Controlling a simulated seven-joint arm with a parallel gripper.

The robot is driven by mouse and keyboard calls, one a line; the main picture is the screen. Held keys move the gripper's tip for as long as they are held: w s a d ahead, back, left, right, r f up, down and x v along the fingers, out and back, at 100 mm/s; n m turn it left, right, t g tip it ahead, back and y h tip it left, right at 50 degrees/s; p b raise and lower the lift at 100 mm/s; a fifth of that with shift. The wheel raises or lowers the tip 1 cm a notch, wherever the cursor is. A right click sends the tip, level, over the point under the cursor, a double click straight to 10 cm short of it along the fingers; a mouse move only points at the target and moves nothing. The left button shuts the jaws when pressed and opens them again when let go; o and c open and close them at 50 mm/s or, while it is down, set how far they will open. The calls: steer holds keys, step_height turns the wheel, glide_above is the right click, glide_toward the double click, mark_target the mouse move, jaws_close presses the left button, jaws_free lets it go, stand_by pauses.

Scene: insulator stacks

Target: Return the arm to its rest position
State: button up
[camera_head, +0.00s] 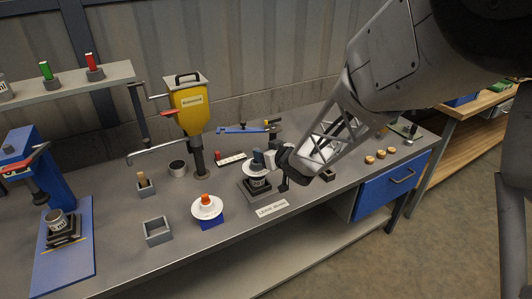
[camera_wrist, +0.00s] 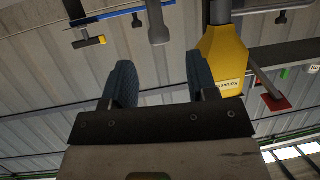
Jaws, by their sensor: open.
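My gripper (camera_head: 264,158) is at the middle of the bench in the head view. It is just above and behind a grey insulator stack (camera_head: 258,182) on a dark square base. In the wrist view my gripper (camera_wrist: 160,72) has its two blue-grey fingers apart, with nothing between them. I cannot tell from the head view whether the fingers touch the stack. My arm reaches in from the upper right.
A yellow hopper machine (camera_head: 188,100) stands behind left; its body also fills the wrist view's upper right (camera_wrist: 222,55). A white disc (camera_head: 207,209) with an orange top sits on a blue block. A blue press (camera_head: 35,160) stands far left. A blue drawer (camera_head: 385,190) is at right.

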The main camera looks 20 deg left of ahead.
stand_by(0.3)
steer(key=s+d+r+m+h, duration=0.2)
steer(key=s+d+r+h, duration=0.15)
steer(key=d, duration=0.55)
steer(key=s+d+r+m+h, duration=0.2)
steer(key=d+r+h, duration=0.15)
steer(key=d, duration=0.45)
steer(key=s+d+r+m+h, duration=0.2)
steer(key=d+r, duration=0.2)
steer(key=d, duration=0.5)
steer(key=s+d+m+g, duration=0.1)
steer(key=s+d, duration=0.3)
steer(key=s, duration=0.5)
steer(key=s+d+r+m+g+h, duration=0.1)
steer(key=s+d+m+g, duration=0.1)
steer(key=s, duration=0.8)
steer(key=s+d+r+m+g+h, duration=0.1)
steer(key=s+d+g, duration=0.2)
steer(key=s+d, duration=0.4)
steer(key=s, duration=0.3)
steer(key=shift+r+m, duration=0.25)
steer(key=shift+m, duration=0.05)
